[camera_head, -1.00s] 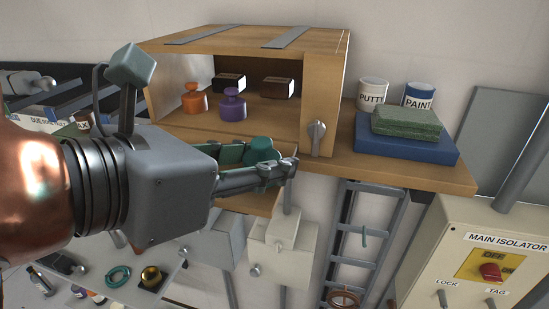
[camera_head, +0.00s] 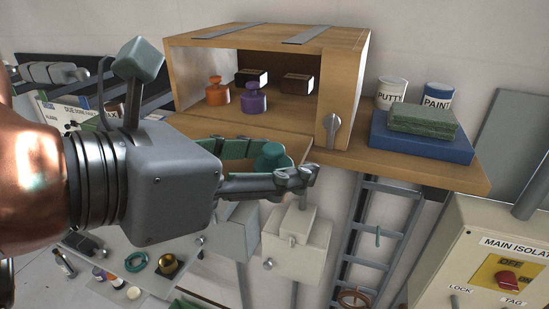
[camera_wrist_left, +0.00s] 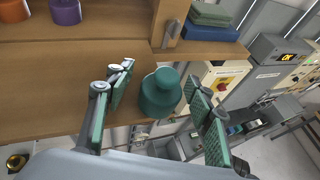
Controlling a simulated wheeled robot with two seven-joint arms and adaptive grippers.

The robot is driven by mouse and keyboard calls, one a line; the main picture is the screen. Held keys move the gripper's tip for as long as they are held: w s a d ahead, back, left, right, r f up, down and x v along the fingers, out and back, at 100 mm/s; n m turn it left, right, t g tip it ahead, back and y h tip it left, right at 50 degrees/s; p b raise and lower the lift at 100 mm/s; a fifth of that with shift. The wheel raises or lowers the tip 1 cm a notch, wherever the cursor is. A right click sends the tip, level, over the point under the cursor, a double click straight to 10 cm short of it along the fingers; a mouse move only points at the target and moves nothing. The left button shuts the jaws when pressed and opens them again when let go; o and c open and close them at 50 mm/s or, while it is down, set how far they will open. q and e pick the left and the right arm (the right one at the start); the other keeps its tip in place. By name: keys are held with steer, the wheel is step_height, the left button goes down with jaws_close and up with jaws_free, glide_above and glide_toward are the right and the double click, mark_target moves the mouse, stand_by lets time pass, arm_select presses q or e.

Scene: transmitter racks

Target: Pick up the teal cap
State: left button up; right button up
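The teal cap (camera_head: 270,157) is a round piece with a narrower knob on top, in front of the open wooden cabinet (camera_head: 345,75). It also shows in the left wrist view (camera_wrist_left: 160,94), overlapping the right edge of a wooden board (camera_wrist_left: 60,85). My left gripper (camera_head: 268,178) is open, with its green-padded fingers on either side of the cap. In the left wrist view (camera_wrist_left: 158,108) there is a visible gap between the cap and each pad. The cap's underside is hidden, and I cannot tell how it rests. My right gripper is not clearly in view.
An orange cap (camera_head: 216,91) and a purple cap (camera_head: 254,98) stand inside the cabinet before two dark boxes. A blue case (camera_head: 420,140) with green pads and two tins stands to the right. A ladder (camera_head: 375,240) and the main isolator box (camera_head: 490,260) are below right.

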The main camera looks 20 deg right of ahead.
arm_select(q)
steer(key=v, duration=1.2)
